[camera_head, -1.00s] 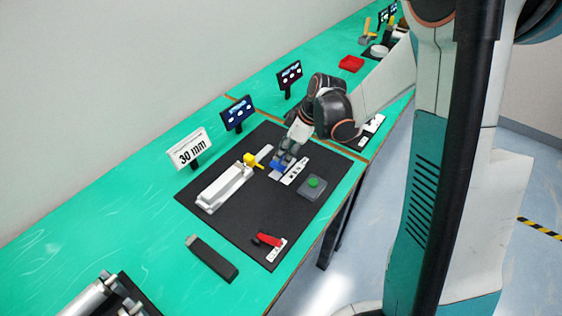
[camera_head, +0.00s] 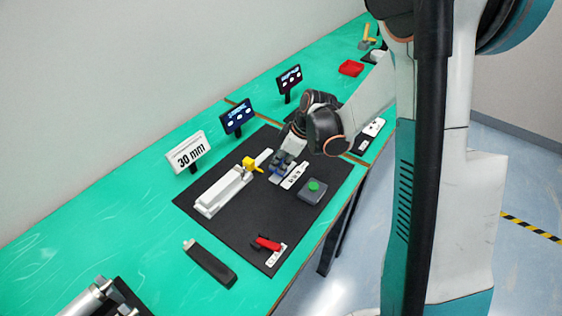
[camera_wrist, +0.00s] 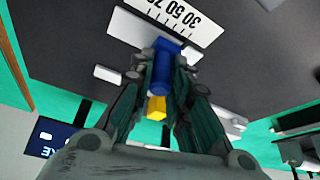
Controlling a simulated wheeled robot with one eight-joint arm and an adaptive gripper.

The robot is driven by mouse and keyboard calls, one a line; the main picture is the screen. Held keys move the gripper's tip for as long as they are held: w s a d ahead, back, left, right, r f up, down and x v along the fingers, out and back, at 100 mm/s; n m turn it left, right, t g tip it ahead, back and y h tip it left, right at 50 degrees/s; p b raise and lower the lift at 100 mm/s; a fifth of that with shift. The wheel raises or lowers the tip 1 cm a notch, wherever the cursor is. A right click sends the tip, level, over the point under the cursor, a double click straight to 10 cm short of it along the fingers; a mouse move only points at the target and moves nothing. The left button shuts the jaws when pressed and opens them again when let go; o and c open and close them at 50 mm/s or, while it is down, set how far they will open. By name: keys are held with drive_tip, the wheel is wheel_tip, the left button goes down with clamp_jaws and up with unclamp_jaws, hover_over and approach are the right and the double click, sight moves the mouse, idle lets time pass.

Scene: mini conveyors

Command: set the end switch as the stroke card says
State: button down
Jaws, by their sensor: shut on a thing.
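The stroke card (camera_head: 189,152) stands at the back of the black mat and reads "30 mm". The blue end switch (camera_wrist: 161,68) is between the fingers of my gripper (camera_wrist: 163,80) in the wrist view, beside a white scale (camera_wrist: 185,20) marked 30, 50, 70. In the head view my gripper (camera_head: 282,166) is down at the mat next to the scale (camera_head: 294,176), shut on the switch and mostly hiding it. A yellow block (camera_head: 250,164) sits at the end of the white slide (camera_head: 222,191); it also shows in the wrist view (camera_wrist: 156,108). Which mark the switch lines up with is unclear.
A green button on a grey box (camera_head: 313,188) is just right of the scale. A red lever (camera_head: 267,243) sits at the mat's front. A dark bar (camera_head: 210,264) lies left of the mat. Two dark screens (camera_head: 237,117) stand behind. The middle of the mat (camera_head: 245,220) is bare.

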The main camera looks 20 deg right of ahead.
drive_tip(key=shift+w+d, duration=0.3)
drive_tip(key=shift+d, duration=0.15)
drive_tip(key=c, duration=1.5)
unclamp_jaws()
drive_tip(key=shift+f, duration=0.1)
drive_tip(key=v, duration=1.2)
drive_tip(key=shift+a, duration=0.15)
drive_tip(key=s+r+m+h+p, duration=0.2)
drive_tip(key=s+r+h+p, duration=0.1)
drive_tip(key=s+r, duration=0.7)
drive_tip(key=s+a+m+t+b, duration=0.1)
drive_tip(key=s+m, duration=0.2)
drive_tip(key=s+a+f+m+t+b, duration=0.1)
drive_tip(key=s+m+t, duration=0.1)
drive_tip(key=s+m, duration=0.1)
drive_tip(key=s+a+m+t+b, duration=0.1)
drive_tip(key=s+a+m, duration=0.1)
drive_tip(key=s, duration=0.2)
drive_tip(key=shift+s+a+f+m+h, duration=0.15)
drive_tip(key=shift+s+m+h, duration=0.2)
drive_tip(key=shift+m+h, duration=0.05)
